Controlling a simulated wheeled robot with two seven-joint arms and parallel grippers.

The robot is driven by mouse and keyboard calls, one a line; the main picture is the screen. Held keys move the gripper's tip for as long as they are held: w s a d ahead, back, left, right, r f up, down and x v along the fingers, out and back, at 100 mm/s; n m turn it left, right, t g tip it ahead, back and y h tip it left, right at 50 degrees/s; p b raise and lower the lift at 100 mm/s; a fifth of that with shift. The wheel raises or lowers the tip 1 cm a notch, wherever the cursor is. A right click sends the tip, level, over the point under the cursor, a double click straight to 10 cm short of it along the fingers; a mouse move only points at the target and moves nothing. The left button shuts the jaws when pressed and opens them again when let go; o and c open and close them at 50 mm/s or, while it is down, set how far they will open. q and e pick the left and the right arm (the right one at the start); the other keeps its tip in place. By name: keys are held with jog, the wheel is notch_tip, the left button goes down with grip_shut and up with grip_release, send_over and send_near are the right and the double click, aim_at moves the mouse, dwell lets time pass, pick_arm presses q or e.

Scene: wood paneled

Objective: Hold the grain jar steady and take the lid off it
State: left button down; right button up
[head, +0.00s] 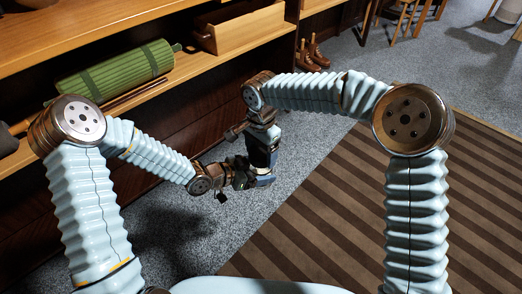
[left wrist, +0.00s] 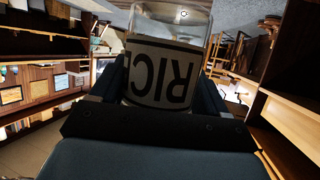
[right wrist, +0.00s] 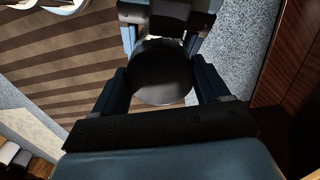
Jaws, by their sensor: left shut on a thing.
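The grain jar shows in the left wrist view as clear glass with a pale label (left wrist: 160,75) reading "RICE" upside down. My left gripper (left wrist: 158,88) is shut on the jar, a finger on each side of the label. In the right wrist view a dark round lid (right wrist: 160,72) lies between the fingers of my right gripper (right wrist: 160,82). The fingers flank the lid closely, but whether they press on it is unclear. In the head view my left gripper (head: 240,174) and right gripper (head: 262,148) meet in mid-air and hide most of the jar.
A shelf unit (head: 140,95) on the left holds a rolled green mat (head: 118,78) and a wooden box (head: 238,28). Brown boots (head: 315,52) stand on the grey carpet behind. A brown striped rug (head: 340,215) covers the floor at right.

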jog(key=c, duration=0.3)
jog(key=n, duration=0.3)
jog(key=shift+c, duration=0.3)
jog(key=o, duration=1.2)
jog(key=shift+c, duration=0.2)
